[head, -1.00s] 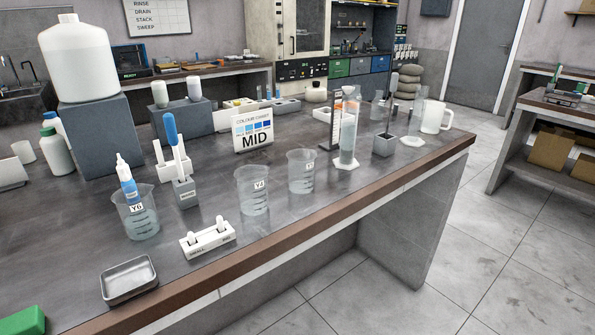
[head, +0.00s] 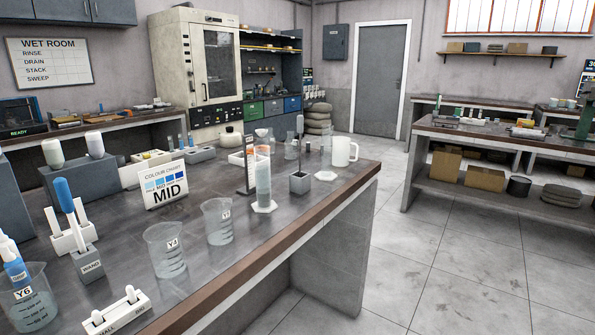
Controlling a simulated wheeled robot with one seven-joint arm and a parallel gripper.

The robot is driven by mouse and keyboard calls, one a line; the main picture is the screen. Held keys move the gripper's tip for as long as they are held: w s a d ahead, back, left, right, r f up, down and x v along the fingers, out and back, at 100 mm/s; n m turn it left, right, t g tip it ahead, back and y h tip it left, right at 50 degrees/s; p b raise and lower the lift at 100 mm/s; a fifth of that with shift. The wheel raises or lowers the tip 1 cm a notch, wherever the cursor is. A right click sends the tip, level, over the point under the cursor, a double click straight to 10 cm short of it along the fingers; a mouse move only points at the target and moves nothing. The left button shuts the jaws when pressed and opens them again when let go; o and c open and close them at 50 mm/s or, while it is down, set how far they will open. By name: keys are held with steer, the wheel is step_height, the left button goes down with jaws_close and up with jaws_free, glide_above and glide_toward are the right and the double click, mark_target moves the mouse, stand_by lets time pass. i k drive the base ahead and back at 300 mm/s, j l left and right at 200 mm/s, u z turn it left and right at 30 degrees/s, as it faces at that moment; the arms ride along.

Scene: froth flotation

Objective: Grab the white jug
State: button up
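The white jug (head: 344,151) stands upright near the far right corner of the dark bench (head: 300,205) in the head view. Its handle is on the right side. A flat white piece (head: 325,176) lies on the bench just in front of it. My gripper is not in view, and nothing is seen touching the jug.
Left of the jug stand a grey block with a rod (head: 299,182) and a measuring cylinder (head: 263,184). Beakers (head: 218,222) stand along the near edge. Open tiled floor (head: 430,260) lies right of the bench, before another bench (head: 500,135).

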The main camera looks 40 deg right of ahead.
mark_target(341, 144)
steer(key=i+l+z, duration=0.15)
steer(key=z, duration=0.3)
steer(key=i+l+z, duration=0.15)
steer(key=z, duration=0.3)
steer(key=i+l+z, duration=0.15)
steer(key=i, duration=0.45)
steer(key=i+l+z, duration=0.2)
steer(key=i, duration=0.4)
steer(key=i+l, duration=0.1)
steer(key=i, duration=0.45)
